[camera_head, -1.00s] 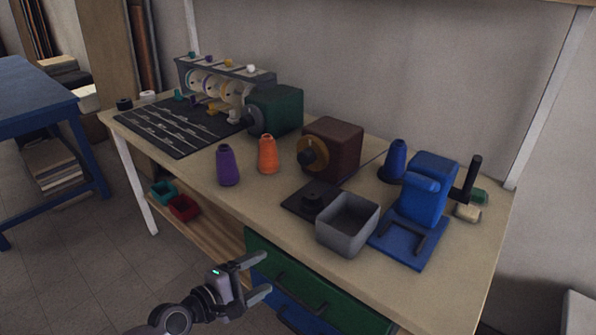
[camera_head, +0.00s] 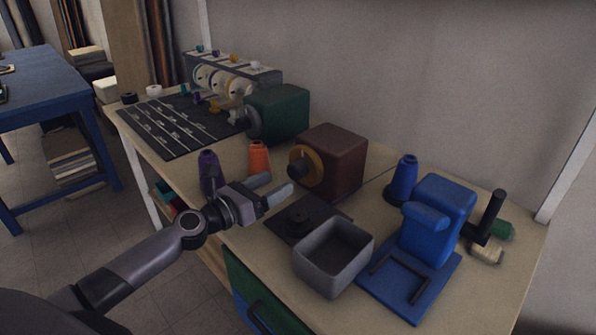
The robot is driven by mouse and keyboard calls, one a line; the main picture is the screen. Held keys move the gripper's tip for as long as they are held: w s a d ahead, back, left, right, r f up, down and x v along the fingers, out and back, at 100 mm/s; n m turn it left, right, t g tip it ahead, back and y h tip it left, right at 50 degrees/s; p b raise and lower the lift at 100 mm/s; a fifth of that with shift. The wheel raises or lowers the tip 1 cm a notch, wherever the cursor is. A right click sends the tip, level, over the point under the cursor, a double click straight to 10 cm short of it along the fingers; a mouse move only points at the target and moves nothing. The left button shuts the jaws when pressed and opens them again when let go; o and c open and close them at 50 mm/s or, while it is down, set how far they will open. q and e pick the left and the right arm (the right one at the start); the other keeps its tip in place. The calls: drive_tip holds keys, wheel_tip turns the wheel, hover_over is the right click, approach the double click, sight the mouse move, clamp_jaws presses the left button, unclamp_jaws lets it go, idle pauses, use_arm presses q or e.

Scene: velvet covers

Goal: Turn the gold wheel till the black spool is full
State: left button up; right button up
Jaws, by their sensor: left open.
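The gold wheel (camera_head: 313,160) is on the left face of a brown box (camera_head: 341,156) and has a dark knob (camera_head: 299,171) at its front. A small black spool-like piece (camera_head: 297,222) sits on a dark flat plate (camera_head: 322,211) in front of the box. I cannot tell how much thread it carries. My left gripper (camera_head: 280,186) is open and empty, its fingers pointing right, in front of the wheel and left of the plate. It appears apart from both. My right gripper is out of view.
An orange cone (camera_head: 259,160) and a purple cone (camera_head: 209,172) stand behind my left gripper. A grey open bin (camera_head: 334,258) and a blue machine (camera_head: 431,225) are to the right. A green machine (camera_head: 278,112) with a black mat (camera_head: 176,129) is at the back left.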

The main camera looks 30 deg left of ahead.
sight(292, 175)
use_arm(q)
drive_tip(key=shift+x, duration=3.25)
drive_tip(key=c, duration=1)
